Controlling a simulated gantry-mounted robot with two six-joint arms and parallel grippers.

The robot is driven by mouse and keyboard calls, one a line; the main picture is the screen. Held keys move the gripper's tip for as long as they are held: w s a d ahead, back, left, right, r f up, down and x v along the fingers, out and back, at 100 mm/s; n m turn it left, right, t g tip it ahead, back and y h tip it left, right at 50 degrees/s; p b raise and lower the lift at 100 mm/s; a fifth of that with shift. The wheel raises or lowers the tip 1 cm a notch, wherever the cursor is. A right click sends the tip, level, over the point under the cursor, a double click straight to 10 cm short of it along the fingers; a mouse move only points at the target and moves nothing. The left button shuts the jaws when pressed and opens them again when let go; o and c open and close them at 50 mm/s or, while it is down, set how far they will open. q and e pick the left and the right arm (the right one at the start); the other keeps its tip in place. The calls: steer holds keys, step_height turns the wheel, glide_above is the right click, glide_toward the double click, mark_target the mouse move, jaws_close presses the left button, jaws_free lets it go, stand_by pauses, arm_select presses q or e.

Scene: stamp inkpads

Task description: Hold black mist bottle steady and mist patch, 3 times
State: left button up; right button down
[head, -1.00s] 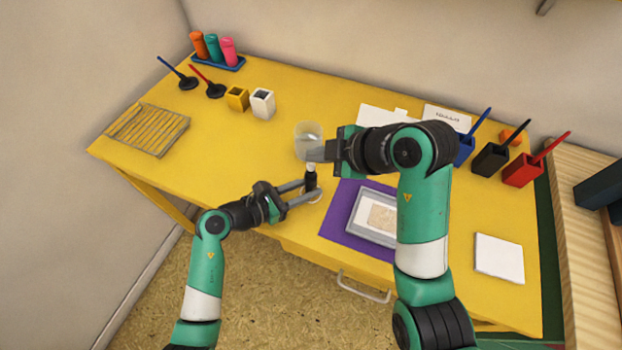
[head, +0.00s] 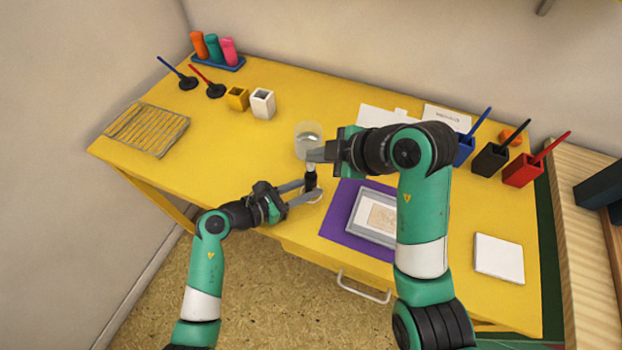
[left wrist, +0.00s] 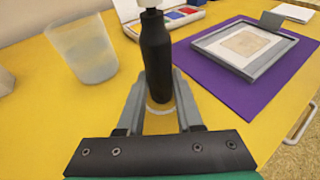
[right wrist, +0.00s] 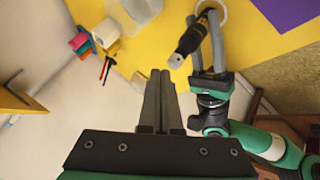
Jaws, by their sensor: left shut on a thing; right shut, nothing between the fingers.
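The black mist bottle (left wrist: 156,52) stands upright between the fingers of my left gripper (left wrist: 160,98), which is shut on it. It also shows in the head view (head: 311,180), with a pale top. My right gripper (head: 316,153) is shut and empty, with its fingertips just above or at the bottle's top; I cannot tell if they touch it. In the right wrist view the shut fingers (right wrist: 158,85) point near the bottle (right wrist: 188,40). The patch (head: 381,217) lies in a grey frame (head: 356,230) on a purple mat (head: 333,228) right of the bottle.
A clear cup (head: 306,130) stands close behind the bottle. Blue, black and red holders (head: 522,171) stand at the back right, and a white square pad (head: 498,258) lies at the front right. The table's front edge is near the bottle.

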steer(key=shift+f, duration=0.5)
stand_by(0.4)
steer(key=shift+r, duration=0.55)
steer(key=shift+r, duration=0.1)
steer(key=shift+r, duration=2.95)
steer(key=shift+f, duration=3.05)
